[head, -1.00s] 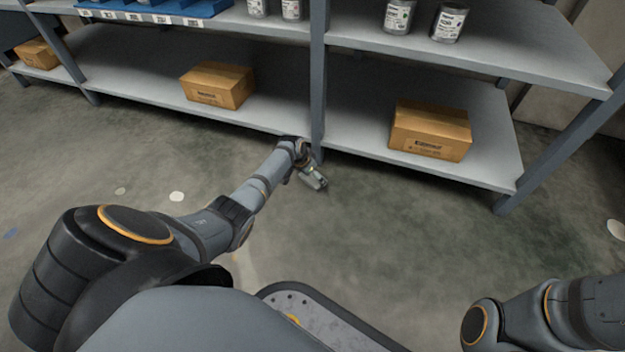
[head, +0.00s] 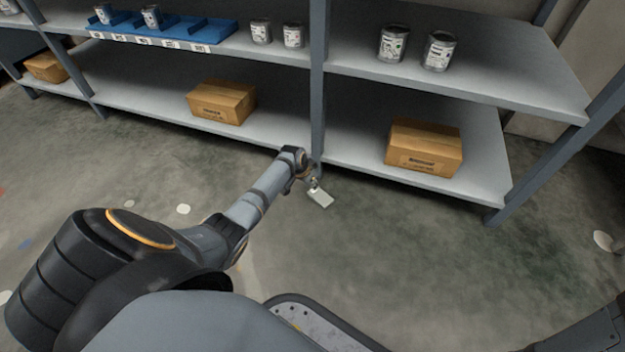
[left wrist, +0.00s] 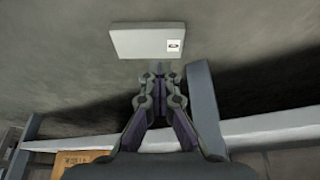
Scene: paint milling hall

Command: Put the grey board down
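The grey board (head: 321,199) is a small pale, flat, rectangular plate just beyond the tip of my left gripper (head: 312,182), low in front of the shelf post. In the left wrist view the board (left wrist: 146,41) shows its broad face, with a small white label at its right end. The fingertips of my left gripper (left wrist: 158,70) are close together just below the board's near edge. I see no finger overlapping the board. Whether they touch it, and whether it rests on the floor, I cannot tell. My right gripper is out of view.
A grey shelf rack (head: 480,180) stands close behind the gripper, with its post (head: 317,90) right beside it. Cardboard boxes (head: 424,148) stand on the lower shelf, cans (head: 438,50) and a blue tray (head: 205,33) above.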

